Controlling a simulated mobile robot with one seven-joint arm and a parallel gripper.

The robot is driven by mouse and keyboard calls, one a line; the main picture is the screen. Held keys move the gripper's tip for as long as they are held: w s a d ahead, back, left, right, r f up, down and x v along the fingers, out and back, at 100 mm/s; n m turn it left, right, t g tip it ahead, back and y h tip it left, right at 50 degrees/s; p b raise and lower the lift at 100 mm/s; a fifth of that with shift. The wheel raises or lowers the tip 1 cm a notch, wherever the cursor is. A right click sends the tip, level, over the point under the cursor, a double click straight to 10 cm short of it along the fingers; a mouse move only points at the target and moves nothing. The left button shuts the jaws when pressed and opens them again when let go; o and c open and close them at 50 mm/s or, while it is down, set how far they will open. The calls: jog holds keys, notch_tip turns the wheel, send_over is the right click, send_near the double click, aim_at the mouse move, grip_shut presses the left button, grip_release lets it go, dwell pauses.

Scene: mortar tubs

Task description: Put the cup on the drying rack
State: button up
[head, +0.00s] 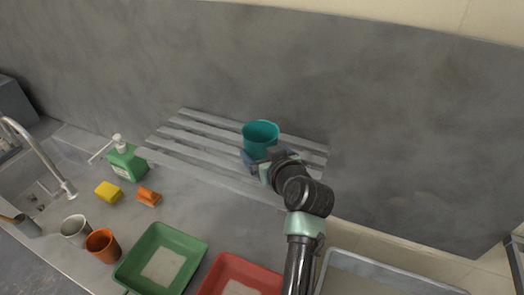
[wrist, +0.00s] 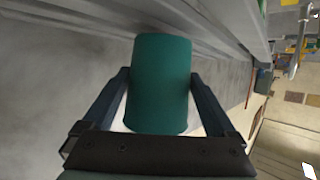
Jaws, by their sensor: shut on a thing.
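A teal cup (head: 261,138) is over the right part of the grey slatted drying rack (head: 190,142) in the head view. My gripper (head: 257,160) is shut on the cup, with its fingers at the lower part. In the wrist view the cup (wrist: 161,85) fills the space between the two fingers of my gripper (wrist: 160,110). The cup looks upright in the head view, its open rim upward. Whether its base touches the slats is hidden by the fingers and wrist.
A white cup (head: 75,229), orange cup (head: 103,245), green tub (head: 194,246) and red tub (head: 259,271) stand in front. The rack's left part is clear.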

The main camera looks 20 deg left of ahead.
jog(key=shift+f, duration=0.65)
jog(key=shift+f, duration=0.2)
jog(key=o, duration=1.1)
jog(key=shift+r, duration=0.1)
